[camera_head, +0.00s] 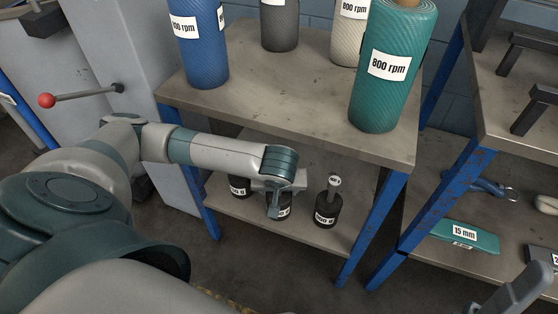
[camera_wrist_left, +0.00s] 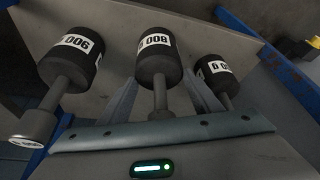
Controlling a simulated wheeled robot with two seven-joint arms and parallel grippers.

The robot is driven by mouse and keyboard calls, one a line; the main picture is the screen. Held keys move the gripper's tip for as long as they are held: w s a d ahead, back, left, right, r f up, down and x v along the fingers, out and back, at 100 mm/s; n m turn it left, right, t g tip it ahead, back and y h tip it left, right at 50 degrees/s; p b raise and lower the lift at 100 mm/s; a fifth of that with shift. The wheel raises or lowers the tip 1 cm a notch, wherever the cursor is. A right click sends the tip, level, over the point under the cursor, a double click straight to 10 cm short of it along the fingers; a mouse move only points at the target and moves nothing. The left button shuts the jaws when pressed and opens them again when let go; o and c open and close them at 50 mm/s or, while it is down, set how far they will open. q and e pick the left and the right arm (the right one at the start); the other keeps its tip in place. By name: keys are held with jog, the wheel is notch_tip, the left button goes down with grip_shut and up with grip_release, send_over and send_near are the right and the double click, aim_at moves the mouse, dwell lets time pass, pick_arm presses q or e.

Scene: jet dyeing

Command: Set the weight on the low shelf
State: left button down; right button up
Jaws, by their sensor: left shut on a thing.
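The weight in my left gripper is a black cylinder with a grey stem and a white label. It shows between the fingers in the left wrist view (camera_wrist_left: 158,62), labelled 800, and mostly hidden under the gripper in the head view (camera_head: 284,212). My left gripper (camera_head: 275,200) is shut on its stem. The weight is upright over the low shelf (camera_head: 245,215), between two similar weights; I cannot tell whether its base touches the board. A grey part at the lower right edge (camera_head: 512,290) may be my right gripper; its jaws cannot be made out.
One similar weight (camera_head: 328,205) stands to the right on the low shelf, another (camera_head: 239,186) to the left, both close. The upper board (camera_head: 290,105) above carries a blue roll (camera_head: 200,50), a teal roll (camera_head: 390,75) and others. Blue legs (camera_head: 372,225) frame the shelf.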

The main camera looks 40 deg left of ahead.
pick_arm(q)
jog(key=shift+w, duration=0.1)
dwell(0.3)
jog(key=c, duration=0.6)
grip_release()
jog(key=shift+c, duration=0.2)
jog(key=shift+o, duration=0.3)
